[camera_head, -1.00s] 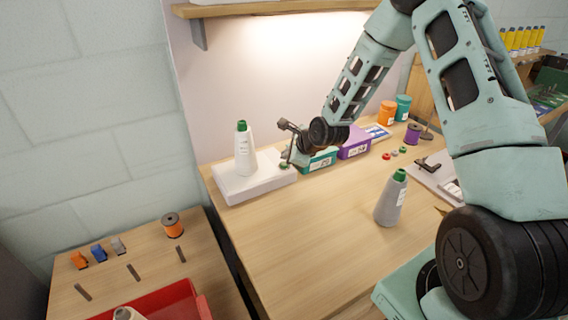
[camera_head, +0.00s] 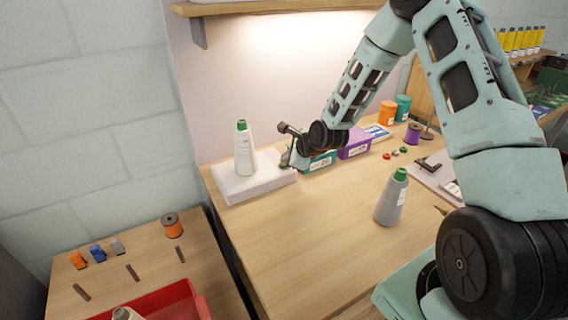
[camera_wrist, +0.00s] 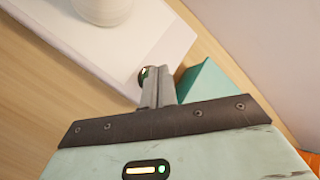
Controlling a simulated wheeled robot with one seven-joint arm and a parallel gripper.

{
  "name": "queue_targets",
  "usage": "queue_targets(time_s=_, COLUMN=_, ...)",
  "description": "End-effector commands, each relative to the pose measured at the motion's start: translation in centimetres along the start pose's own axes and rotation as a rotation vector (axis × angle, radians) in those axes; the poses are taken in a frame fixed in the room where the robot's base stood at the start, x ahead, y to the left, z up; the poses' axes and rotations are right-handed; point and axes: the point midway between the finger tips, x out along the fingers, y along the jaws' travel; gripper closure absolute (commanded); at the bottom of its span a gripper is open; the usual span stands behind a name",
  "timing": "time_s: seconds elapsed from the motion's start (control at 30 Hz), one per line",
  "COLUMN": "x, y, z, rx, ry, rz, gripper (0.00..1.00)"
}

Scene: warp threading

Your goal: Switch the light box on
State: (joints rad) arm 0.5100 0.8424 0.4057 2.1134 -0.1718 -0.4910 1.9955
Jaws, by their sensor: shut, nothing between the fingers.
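The light box (camera_head: 236,188) is a low white slab at the back left of the table, with a white cone with a green top (camera_head: 244,150) standing upright on it. In the wrist view the box (camera_wrist: 152,32) fills the upper left. A small round dark-green button (camera_wrist: 142,73) shows at its edge, partly hidden by my fingertips. My gripper (camera_head: 287,163) is shut and empty, at the right end of the box. In the wrist view its fingertips (camera_wrist: 151,72) are at the button; I cannot tell whether they press it. The box's top shows no clear glow.
A teal box (camera_head: 320,162) and a purple box (camera_head: 354,145) stand close to the right of my gripper. A grey cone (camera_head: 391,200) stands on the front of the table. The table's middle is clear. A shelf (camera_head: 270,8) hangs above.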

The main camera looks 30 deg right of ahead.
Motion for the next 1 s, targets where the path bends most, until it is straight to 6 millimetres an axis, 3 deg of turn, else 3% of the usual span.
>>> queue_targets(time_s=1.0, x=-1.0, y=-0.7, z=0.7, rx=0.000, ry=0.000, rz=0.000, gripper=1.00)
